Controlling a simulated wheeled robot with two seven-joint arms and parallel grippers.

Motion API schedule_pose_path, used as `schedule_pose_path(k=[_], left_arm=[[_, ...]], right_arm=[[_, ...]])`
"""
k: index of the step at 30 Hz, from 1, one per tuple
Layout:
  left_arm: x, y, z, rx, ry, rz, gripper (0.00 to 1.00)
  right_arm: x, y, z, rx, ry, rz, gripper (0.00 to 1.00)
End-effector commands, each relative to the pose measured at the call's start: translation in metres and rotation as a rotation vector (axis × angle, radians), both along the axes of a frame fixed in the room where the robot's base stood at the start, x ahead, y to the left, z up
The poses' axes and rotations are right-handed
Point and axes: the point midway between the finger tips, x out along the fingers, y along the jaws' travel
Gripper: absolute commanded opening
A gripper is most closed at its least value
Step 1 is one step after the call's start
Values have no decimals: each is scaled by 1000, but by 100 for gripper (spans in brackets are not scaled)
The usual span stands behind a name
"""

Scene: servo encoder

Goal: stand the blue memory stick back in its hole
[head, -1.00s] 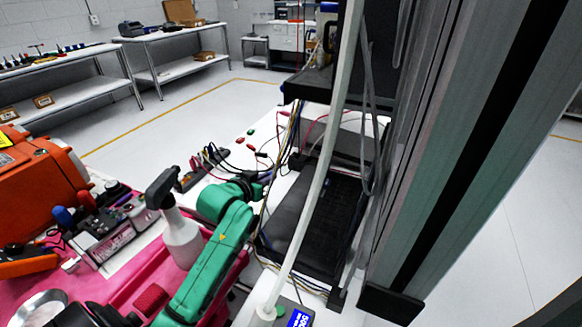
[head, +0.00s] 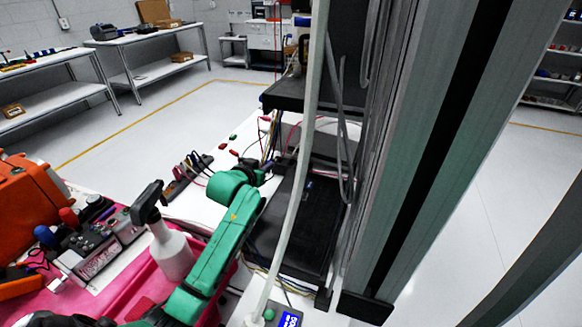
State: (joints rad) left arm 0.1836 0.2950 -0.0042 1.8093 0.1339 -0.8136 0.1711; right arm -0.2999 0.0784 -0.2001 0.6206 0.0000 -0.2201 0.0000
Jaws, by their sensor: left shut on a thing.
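My left arm (head: 222,245), in green sleeving, comes up from the bottom left of the head view. Its gripper (head: 272,166) is at the far end, small and dark among cables, over the white bench beside the black equipment. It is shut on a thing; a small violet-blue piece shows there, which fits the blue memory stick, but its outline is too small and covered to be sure. I cannot make out the hole. My right gripper is not in view.
A white spray bottle (head: 172,252) stands in a pink tray (head: 140,284) left of my arm. A black box (head: 318,225) lies right of the arm, behind a pale upright hose (head: 297,195). Loose cables crowd the gripper. An orange case (head: 30,208) is at the left.

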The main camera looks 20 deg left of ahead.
Motion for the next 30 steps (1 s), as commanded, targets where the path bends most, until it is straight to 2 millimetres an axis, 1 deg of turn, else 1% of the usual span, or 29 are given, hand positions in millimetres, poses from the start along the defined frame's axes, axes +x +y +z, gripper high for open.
schedule_pose_path(k=[1, 6, 12, 15, 16, 19, 30], left_arm=[[15, -3, 0, 0, -4, 0, 0], [62, -12, -3, 0, -4, -1, 0], [106, -20, -5, 1, -5, -1, 0], [120, -22, -7, 1, -2, 0, 0], [118, -22, -16, 1, 2, 0, 0], [118, -22, -26, 1, -1, 0, 0], [117, -22, -28, 1, -1, 0, 0]], right_arm=[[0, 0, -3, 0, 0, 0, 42], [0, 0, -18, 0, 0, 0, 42], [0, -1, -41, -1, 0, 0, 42], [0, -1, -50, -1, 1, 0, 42], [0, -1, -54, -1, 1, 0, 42], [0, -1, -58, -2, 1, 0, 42], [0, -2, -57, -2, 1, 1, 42]])
